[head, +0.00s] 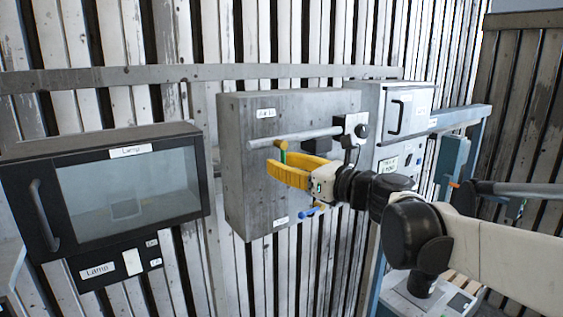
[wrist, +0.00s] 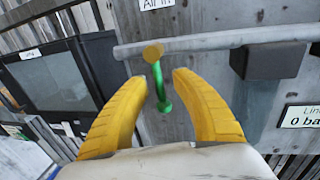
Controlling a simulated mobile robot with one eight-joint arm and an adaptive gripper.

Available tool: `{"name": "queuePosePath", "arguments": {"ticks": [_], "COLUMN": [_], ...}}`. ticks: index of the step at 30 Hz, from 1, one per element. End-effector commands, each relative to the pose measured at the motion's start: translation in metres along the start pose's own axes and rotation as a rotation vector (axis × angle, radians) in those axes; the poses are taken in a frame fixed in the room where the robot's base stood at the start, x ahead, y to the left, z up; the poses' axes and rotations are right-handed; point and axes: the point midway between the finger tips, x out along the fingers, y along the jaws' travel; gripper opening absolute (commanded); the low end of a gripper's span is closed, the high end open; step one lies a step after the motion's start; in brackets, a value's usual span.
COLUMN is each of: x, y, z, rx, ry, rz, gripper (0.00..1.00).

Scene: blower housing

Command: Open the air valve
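The air valve has a green lever (wrist: 159,85) hanging down from a brass knob (wrist: 153,52) on a grey horizontal pipe (wrist: 220,40). An "Air in" label is just above it. In the head view the green lever (head: 283,157) is small and partly hidden by my gripper. My gripper (head: 271,170) has yellow fingers and points at the grey panel. In the wrist view my gripper (wrist: 158,85) is open, with one finger on each side of the lever. Gaps show between the lever and both fingers, so it looks untouched.
A grey box panel (head: 245,190) carries the pipe. A blue handle (head: 310,212) is low on it. A sign reading "0 ba…" (wrist: 301,117) is at right. A lamp cabinet (head: 125,190) stands at left, and a white cabinet (head: 405,110) at right.

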Motion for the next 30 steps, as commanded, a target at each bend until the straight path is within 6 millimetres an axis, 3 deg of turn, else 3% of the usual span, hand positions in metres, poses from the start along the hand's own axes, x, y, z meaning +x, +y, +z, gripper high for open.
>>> {"name": "queuePosePath", "arguments": {"ticks": [5, 6, 9, 21, 30], "x": [-0.0001, -0.0001, -0.0002, -0.0008, -0.0026], "y": [-0.0001, -0.0001, -0.0001, -0.0015, -0.0090], "z": [-0.0002, -0.0002, -0.0001, -0.0001, 0.0007], "rx": [0.000, 0.000, 0.000, -0.028, -0.196], "ry": [0.000, 0.000, 0.000, 0.006, 0.040], "rz": [0.000, 0.000, 0.000, 0.000, 0.001], "gripper": [0.31, 0.27, 0.00, 0.00, 0.00]}}
